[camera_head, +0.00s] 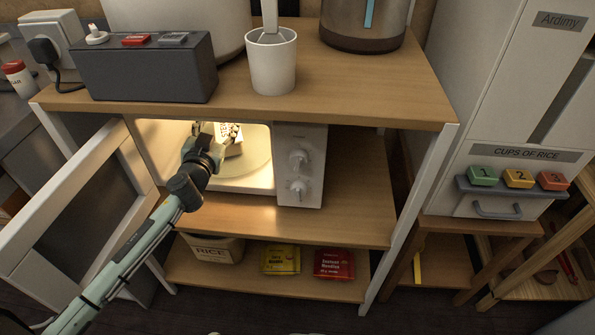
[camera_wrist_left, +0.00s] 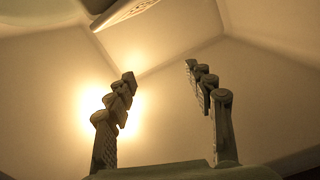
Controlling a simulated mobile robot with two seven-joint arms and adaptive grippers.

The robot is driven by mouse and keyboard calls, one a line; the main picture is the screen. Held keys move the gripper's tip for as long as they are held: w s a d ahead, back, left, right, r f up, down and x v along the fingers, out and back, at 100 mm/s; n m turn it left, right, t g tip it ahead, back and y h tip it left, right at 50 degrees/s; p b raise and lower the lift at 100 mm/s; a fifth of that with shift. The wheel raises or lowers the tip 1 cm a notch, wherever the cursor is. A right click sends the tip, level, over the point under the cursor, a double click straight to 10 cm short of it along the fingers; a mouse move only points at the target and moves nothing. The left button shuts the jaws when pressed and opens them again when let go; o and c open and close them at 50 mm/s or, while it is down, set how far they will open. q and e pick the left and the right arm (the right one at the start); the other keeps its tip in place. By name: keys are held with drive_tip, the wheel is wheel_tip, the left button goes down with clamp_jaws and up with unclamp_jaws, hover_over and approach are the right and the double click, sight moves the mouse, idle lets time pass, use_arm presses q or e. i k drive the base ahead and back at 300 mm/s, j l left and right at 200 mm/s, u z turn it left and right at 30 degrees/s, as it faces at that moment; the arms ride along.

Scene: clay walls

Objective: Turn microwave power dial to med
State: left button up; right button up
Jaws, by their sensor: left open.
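The white microwave (camera_head: 308,135) sits on the shelf with its door (camera_head: 70,205) swung open to the left and its inside lit. Its right panel has an upper dial (camera_head: 299,158) and a lower dial (camera_head: 297,187); their markings are too small to read. My left gripper (camera_head: 218,132) is inside the lit cavity, left of the dials and apart from them.
The shelf right of the microwave (camera_head: 355,190) is clear. Below lie a rice container (camera_head: 212,250), yellow packet (camera_head: 281,260) and red packet (camera_head: 333,264).

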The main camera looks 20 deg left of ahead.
sight(299, 157)
drive_tip(key=k+l, duration=0.15)
drive_tip(key=l, duration=0.2)
drive_tip(key=k+l, duration=0.1)
drive_tip(key=l, duration=0.2)
drive_tip(key=k+l, duration=0.15)
drive_tip(key=l, duration=0.2)
drive_tip(key=k+l, duration=0.15)
drive_tip(key=l, duration=0.2)
